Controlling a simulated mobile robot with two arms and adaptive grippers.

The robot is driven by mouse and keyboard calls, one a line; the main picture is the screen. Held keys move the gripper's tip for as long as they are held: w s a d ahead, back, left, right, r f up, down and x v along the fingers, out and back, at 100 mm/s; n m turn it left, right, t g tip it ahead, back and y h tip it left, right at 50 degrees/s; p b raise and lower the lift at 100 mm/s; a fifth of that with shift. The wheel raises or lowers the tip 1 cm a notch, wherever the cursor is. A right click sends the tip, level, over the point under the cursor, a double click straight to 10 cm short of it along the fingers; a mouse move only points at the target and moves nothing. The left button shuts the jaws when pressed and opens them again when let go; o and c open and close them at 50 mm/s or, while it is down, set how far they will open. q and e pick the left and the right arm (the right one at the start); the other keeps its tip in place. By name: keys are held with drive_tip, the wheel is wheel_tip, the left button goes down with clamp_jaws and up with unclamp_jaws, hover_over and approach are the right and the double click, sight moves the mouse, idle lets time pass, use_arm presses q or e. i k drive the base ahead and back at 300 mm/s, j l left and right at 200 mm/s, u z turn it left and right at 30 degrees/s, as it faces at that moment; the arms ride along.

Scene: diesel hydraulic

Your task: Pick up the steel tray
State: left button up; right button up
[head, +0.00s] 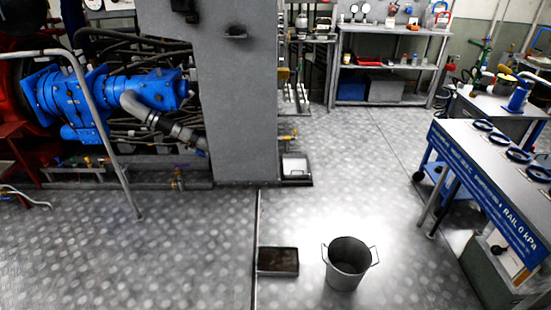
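A shallow rectangular tray (278,261) with a dark brownish inside and a thin light rim lies on the floor at the lower middle, left of a metal bucket. A second shallow tray (296,168), brighter and silvery, sits at the foot of the grey column on a dark base. I cannot tell from the picture which of the two is the steel tray. Neither of my grippers is in view.
The grey bucket (348,264) with two side handles stands close to the dark tray. Blue pump machinery (105,95) and a handrail are at left, the grey column (232,110) in the middle. A gauge bench (490,195) is at right. Floor at lower left is clear.

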sight(270, 260)
drive_tip(key=i+j+z, duration=0.2)
drive_tip(key=i+j, duration=0.35)
drive_tip(key=i+j+z, duration=0.25)
drive_tip(key=i+j, duration=0.35)
